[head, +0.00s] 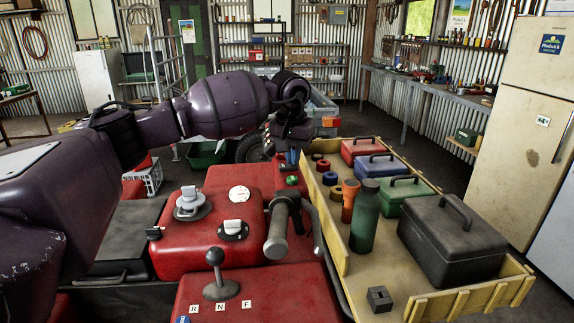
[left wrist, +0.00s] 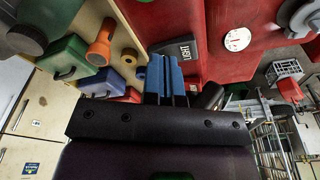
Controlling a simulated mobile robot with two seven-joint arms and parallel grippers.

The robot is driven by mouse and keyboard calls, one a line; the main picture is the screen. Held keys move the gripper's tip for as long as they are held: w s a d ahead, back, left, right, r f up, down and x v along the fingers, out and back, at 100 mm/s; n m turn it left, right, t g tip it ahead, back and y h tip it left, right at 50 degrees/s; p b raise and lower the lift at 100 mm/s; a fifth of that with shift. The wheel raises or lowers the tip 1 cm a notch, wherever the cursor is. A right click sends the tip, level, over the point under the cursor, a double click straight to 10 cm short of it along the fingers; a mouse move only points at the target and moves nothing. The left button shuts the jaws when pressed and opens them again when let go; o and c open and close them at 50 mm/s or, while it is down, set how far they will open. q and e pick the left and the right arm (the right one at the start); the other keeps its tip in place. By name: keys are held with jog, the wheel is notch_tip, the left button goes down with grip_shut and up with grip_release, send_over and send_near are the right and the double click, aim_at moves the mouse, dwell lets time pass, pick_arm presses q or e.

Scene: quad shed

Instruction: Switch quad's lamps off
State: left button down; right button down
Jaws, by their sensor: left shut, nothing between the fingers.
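The quad's red body (head: 222,185) fills the lower middle of the head view. My left gripper (head: 291,158) is at the far end of this body, pointing down, with blue fingers. In the left wrist view, the fingers (left wrist: 166,72) are shut with nothing between them. A black panel marked LIGHT (left wrist: 172,47) is on the red body right beside the fingertips. Part of the panel is hidden behind the fingers, and I cannot tell whether they touch it. The switch position and the quad's lamps cannot be made out. My right gripper is not in view.
A black handlebar grip (head: 277,236) and a gear lever (head: 217,272) stand up near the controls. To the right, a wooden tray (head: 335,251) holds a green bottle (head: 364,218), an orange torch (head: 349,201) and several toolboxes. A fridge (head: 519,120) stands farther right.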

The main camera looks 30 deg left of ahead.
pick_arm(q)
jog(key=shift+f, duration=0.2)
jog(key=shift+r+p, duration=0.55)
jog(key=shift+r, duration=0.9)
jog(key=shift+r+p, duration=1.15)
jog(key=shift+r, duration=1)
